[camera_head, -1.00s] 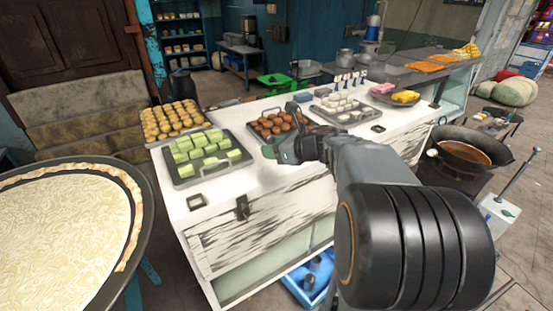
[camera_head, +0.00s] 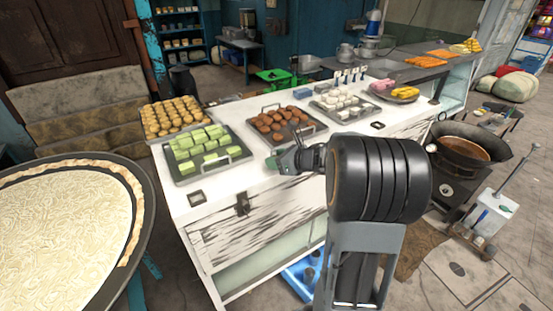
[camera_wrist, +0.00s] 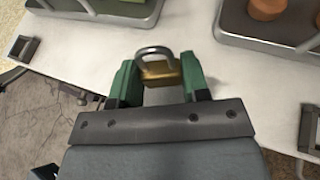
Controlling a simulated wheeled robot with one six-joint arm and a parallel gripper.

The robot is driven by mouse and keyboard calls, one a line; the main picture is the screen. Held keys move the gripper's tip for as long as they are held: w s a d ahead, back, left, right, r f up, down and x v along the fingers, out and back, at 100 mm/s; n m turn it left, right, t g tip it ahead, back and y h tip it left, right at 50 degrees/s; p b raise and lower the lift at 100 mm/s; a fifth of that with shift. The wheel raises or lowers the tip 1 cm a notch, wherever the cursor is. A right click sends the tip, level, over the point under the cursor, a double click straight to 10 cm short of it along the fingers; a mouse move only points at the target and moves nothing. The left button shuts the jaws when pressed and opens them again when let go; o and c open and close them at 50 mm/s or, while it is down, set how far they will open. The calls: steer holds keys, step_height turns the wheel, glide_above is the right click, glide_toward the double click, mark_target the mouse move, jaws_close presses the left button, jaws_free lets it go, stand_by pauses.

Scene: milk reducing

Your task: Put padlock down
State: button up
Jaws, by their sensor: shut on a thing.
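The padlock (camera_wrist: 160,74), with a brass body and a grey shackle, is between the green fingers of my gripper (camera_wrist: 160,82) in the wrist view. My gripper is shut on it, with the shackle pointing away from the wrist. In the head view my gripper (camera_head: 272,163) is at the front part of the white counter (camera_head: 250,176), just in front of the tray of brown sweets. The padlock cannot be made out there. I cannot tell whether the padlock touches the counter top.
A tray of green sweets (camera_head: 231,158) lies left of my gripper, and a tray of brown sweets (camera_head: 318,128) lies behind it. A strip of bare counter top runs between the trays and the front edge. A large round pan (camera_head: 146,206) stands at the left.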

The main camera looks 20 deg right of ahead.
steer(key=shift+f+b, duration=0.25)
steer(key=shift+b, duration=0.15)
steer(key=o, duration=1)
steer(key=shift+r, duration=0.1)
steer(key=shift+s+d+r+p, duration=0.15)
steer(key=shift+r+p, duration=0.1)
steer(key=shift+p, duration=0.15)
steer(key=b+v, duration=0.3)
steer(key=v, duration=0.7)
step_height(320, 180, up, 6)
steer(key=w+m+t+h, duration=0.25)
steer(key=m+h, duration=0.75)
steer(key=m, duration=1.1)
steer(key=s+a+f+m+g+y, duration=0.1)
steer(key=s+a+f+m+g, duration=0.2)
steer(key=m, duration=0.4)
steer(key=s+a+f+m+g+y, duration=0.1)
steer(key=s+a+f+m+g, duration=0.2)
steer(key=s+a+f+m, duration=0.2)
steer(key=s+a+f+m+g+y, duration=0.1)
steer(key=s+a+f+m+g, duration=0.3)
steer(key=s+a+m, duration=0.3)
steer(key=shift+s+a+m+y, duration=0.35)
steer(key=shift+s+m, duration=0.15)
steer(key=shift+m, duration=0.4)
